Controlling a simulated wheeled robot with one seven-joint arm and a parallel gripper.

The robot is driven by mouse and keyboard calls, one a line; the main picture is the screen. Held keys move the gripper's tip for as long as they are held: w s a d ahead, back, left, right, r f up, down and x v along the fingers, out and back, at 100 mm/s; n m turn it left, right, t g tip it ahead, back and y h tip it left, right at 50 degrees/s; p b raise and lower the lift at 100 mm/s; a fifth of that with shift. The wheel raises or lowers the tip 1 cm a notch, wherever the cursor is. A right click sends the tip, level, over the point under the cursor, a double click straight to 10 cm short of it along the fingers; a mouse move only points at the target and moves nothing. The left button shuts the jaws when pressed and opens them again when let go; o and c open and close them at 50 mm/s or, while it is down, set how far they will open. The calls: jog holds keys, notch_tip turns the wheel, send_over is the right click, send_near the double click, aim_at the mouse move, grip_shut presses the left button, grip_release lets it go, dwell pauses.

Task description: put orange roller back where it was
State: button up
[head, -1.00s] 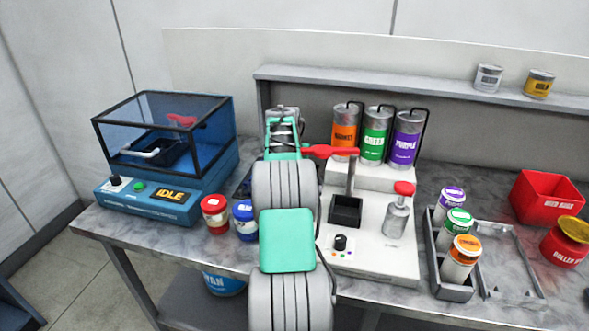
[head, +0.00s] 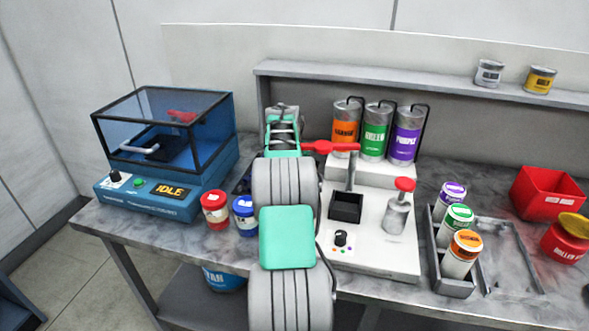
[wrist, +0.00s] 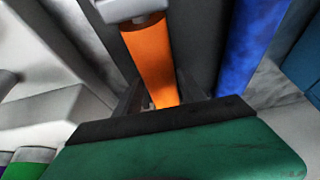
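The orange roller (wrist: 151,58) shows in the wrist view with a pale grey end (wrist: 130,8) toward the camera. Its lower end runs down between the dark fingers of my gripper (wrist: 160,97), one finger on each side. The gripper's dark edge hides the far end and the fingertips, so I cannot tell whether the fingers press on the roller or only stand around it. In the head view my own arm hides the gripper and this roller.
A blue cylinder (wrist: 250,45) stands right of the roller. A blue machine reading IDLE (head: 165,165), red jar (head: 215,211) and blue jar (head: 245,216) stand left of my arm. A white station (head: 390,255) and a rack (head: 453,290) with capped jars are right.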

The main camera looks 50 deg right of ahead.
jog(key=o, duration=0.4)
jog(key=shift+f, duration=0.15)
